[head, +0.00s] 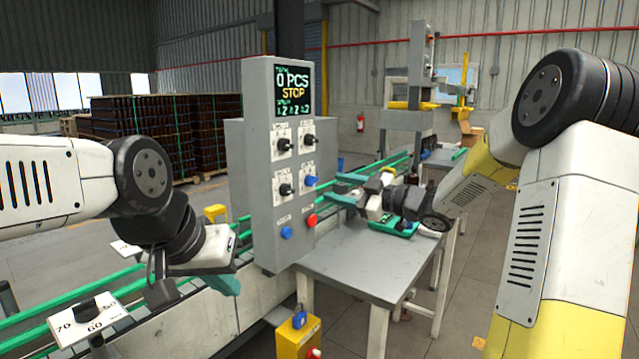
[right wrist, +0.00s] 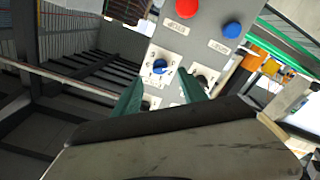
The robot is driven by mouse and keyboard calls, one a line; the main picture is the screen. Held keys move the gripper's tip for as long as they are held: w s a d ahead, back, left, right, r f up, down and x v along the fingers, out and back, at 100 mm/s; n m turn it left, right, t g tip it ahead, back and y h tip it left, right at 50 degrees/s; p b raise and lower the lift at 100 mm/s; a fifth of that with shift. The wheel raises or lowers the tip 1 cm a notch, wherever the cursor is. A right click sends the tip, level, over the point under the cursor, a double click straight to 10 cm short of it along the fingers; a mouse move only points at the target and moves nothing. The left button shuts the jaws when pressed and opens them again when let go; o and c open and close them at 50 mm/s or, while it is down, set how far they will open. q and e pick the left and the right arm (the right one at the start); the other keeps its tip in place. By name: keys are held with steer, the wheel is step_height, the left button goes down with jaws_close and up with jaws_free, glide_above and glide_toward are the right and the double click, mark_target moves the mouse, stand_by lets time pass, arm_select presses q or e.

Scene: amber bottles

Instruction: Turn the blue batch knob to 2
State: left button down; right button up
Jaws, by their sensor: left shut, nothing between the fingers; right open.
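The grey control panel (head: 262,215) stands in the middle of the head view, with black knobs and one blue knob (head: 310,181) at the right of its lower knob row. The blue knob also shows in the right wrist view (right wrist: 160,66). The number it points to is too small to read. My right gripper (head: 335,187) is open, with green fingers just in front of the panel. In the right wrist view the blue knob appears between the fingertips; I cannot tell whether they touch it. My left gripper (head: 228,284) is shut and empty, low at the left above the conveyor.
The panel's screen (head: 293,88) reads 0 PCS and STOP. A red button (head: 311,220) and a blue button (head: 286,233) sit below the knobs. A grey table (head: 365,268) stands to the right with a green item (head: 395,228) on it. A conveyor (head: 150,318) passes behind the panel.

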mark_target(312, 182)
steer(key=x, duration=0.6)
steer(key=shift+w+a, duration=0.25)
steer(key=shift+a, duration=0.05)
jaws_close()
